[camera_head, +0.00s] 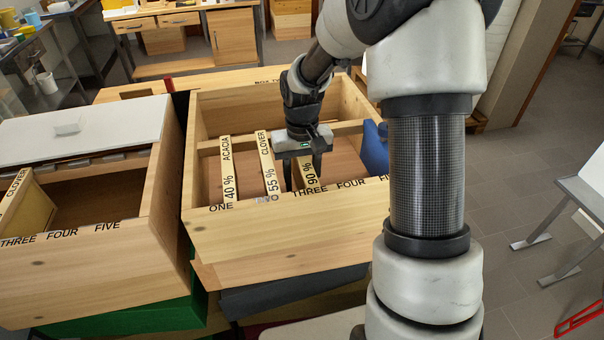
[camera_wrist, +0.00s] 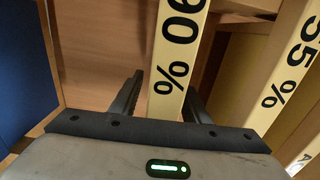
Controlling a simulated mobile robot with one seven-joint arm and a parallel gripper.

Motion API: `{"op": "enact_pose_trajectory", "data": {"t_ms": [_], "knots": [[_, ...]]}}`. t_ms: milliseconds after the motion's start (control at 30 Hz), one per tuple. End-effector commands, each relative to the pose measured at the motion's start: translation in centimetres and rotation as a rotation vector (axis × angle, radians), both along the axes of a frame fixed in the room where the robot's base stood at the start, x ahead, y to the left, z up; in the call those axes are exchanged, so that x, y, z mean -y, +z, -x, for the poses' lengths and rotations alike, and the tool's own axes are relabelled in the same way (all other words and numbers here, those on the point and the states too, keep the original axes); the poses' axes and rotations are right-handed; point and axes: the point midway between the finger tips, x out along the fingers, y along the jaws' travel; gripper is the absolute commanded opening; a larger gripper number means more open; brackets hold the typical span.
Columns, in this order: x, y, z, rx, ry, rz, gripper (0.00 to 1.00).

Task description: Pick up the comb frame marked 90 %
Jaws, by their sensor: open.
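The comb frame marked 90 % (camera_head: 311,182) hangs in the open wooden box at the mark THREE, its pale top bar running front to back. In the wrist view this bar (camera_wrist: 178,62) passes between my two fingers. My gripper (camera_head: 302,180) is open, pointing down over the 90 % frame, with one finger on each side of the bar. The fingers stand apart from the bar as far as I can see, and hold nothing. My gripper hides the far part of the frame's label in the head view.
The frame marked 55 % CLOVER (camera_head: 268,162) hangs just left, and 40 % ACACIA (camera_head: 228,170) further left. A blue panel (camera_head: 375,148) stands at the box's right side. The wooden box (camera_head: 285,228) has high walls. Another box (camera_head: 90,255) stands left.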

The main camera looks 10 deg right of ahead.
Motion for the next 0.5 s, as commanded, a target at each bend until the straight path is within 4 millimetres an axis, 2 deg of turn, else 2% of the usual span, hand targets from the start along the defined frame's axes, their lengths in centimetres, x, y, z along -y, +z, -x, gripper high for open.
{"op": "enact_pose_trajectory", "data": {"t_ms": [100,300,500], "knots": [[0.02,-0.72,0.05,-0.001,0.000,0.000,0.42],[0.02,-0.71,0.03,0.000,0.000,0.000,0.42],[0.02,-0.70,0.03,0.000,0.000,0.000,0.08]]}}
